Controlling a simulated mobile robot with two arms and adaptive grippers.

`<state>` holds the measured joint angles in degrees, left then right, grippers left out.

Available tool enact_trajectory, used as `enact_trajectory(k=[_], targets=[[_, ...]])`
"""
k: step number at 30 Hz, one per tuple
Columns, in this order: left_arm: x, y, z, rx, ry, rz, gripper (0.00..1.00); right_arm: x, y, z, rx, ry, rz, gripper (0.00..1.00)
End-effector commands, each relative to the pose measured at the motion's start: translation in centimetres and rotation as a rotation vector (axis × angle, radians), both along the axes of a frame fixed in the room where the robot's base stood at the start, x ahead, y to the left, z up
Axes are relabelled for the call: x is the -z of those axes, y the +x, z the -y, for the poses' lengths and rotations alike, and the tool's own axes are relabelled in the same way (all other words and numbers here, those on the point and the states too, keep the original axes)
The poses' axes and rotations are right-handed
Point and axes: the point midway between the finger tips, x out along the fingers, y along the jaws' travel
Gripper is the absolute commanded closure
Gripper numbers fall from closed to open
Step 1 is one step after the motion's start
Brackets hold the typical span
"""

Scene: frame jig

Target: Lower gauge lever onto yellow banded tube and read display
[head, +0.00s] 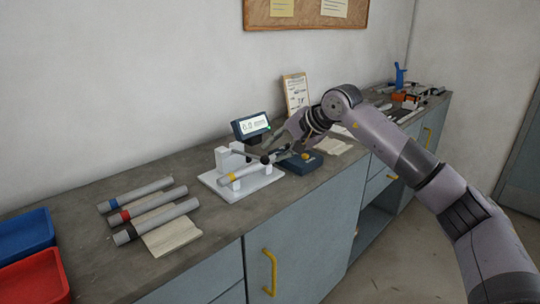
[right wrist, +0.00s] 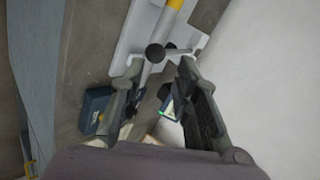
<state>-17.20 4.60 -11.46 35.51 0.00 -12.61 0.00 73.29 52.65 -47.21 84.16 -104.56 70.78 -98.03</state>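The yellow-banded tube (head: 232,177) is grey and lies across the white gauge stand (head: 262,183). Its yellow band also shows at the top of the right wrist view (right wrist: 175,4). The gauge lever ends in a black ball knob (right wrist: 155,53), which appears over the tube in that view; I cannot tell whether the lever touches the tube. The display (head: 254,125) is lit and seems to read 0.0 mm. My right gripper (right wrist: 160,68) is open, its fingers apart on either side of the knob and not visibly touching it. My left gripper is out of view.
A blue tray (head: 25,233) and a red tray (head: 36,277) are at far left. A dark blue box (head: 312,164) sits just right of the stand.

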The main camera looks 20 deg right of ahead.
Motion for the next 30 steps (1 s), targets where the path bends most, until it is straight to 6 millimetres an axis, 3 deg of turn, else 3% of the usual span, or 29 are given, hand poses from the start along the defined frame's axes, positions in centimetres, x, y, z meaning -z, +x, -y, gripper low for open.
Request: enact_trajectory(k=[10,12,14,17,20,21,24,26,27,30], targets=[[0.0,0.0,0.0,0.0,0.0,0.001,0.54,-0.5,-0.4,0.1,0.0,0.001,0.002,0.71],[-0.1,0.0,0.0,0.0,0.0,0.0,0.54,-0.6,-0.4,0.0,-0.001,0.007,0.003,0.75],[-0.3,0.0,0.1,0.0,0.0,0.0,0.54,-1.0,-0.3,-0.8,-0.007,0.045,0.007,0.79],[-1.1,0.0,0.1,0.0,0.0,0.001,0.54,-3.2,-0.2,-4.3,-0.028,0.23,0.026,0.86],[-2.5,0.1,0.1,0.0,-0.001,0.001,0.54,-8.0,-0.6,-9.6,-0.05,0.597,0.025,0.92],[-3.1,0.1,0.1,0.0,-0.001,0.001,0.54,-10.6,-0.9,-11.5,-0.055,0.781,0.007,0.95],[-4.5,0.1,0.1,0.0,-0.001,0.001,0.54,-17.8,-1.8,-13.7,-0.045,1.276,-0.081,1.0],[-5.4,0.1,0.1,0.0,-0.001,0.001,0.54,-21.8,-2.1,-13.4,-0.027,1.574,-0.164,1.0],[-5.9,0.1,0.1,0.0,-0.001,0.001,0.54,-24.2,-2.2,-12.5,-0.009,1.772,-0.233,1.0],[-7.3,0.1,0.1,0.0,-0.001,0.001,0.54,-28.3,-1.6,-8.5,0.055,2.257,-0.442,1.0]])
